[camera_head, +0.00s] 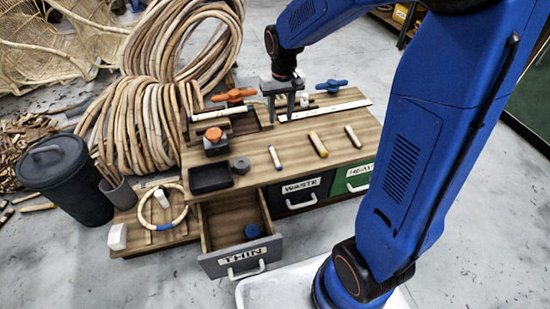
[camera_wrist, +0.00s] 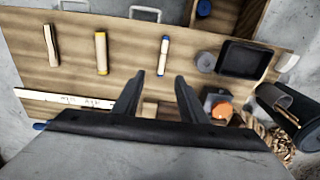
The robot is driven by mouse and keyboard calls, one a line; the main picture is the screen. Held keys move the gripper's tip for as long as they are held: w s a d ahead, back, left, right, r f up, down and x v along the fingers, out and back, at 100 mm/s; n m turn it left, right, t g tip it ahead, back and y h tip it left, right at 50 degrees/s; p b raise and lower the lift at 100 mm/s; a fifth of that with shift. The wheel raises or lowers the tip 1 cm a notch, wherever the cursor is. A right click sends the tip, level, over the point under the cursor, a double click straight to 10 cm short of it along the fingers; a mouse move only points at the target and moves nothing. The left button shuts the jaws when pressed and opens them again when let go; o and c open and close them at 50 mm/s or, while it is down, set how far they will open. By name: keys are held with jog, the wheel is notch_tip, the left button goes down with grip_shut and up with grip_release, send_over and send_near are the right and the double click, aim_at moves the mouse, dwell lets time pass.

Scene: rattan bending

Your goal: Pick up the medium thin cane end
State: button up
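Three short cane pieces lie apart on the wooden bench top (camera_head: 240,165). One is slim with blue ends (camera_head: 275,157), one is thicker with yellow ends (camera_head: 318,144), and one is plain pale wood (camera_head: 353,136). All three also show in the wrist view: the blue-ended piece (camera_wrist: 163,56), the yellow-ended piece (camera_wrist: 101,53) and the plain piece (camera_wrist: 51,45). No label on them says medium. My gripper (camera_head: 281,118) is open and empty, pointing down over the back of the bench. In the wrist view, the blue-ended piece lies just beyond its fingertips (camera_wrist: 160,76).
The drawer marked THIN (camera_head: 238,258) is pulled out, with a blue item (camera_head: 252,231) inside. The drawer marked WASTE (camera_head: 300,193) is shut. A black tray (camera_head: 211,178), an orange-topped device (camera_head: 214,140) and a white ruler (camera_head: 325,110) are on the bench.

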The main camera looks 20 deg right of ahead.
jog(key=w+a+f, duration=0.1)
jog(key=w+f, duration=0.3)
jog(key=f, duration=0.1)
send_over(275, 156)
jog(key=w, duration=0.1)
jog(key=shift+g, duration=0.3)
notch_tip(275, 156, down, 11)
jog(key=shift+w+f, duration=0.1)
jog(key=shift+f, duration=0.1)
jog(key=shift+s+f, duration=0.2)
jog(key=shift+f, duration=0.7)
jog(key=shift+s+f, duration=0.15)
jog(key=shift+f, duration=0.75)
jog(key=shift+s+f, duration=0.2)
jog(key=shift+f, duration=0.7)
grip_shut()
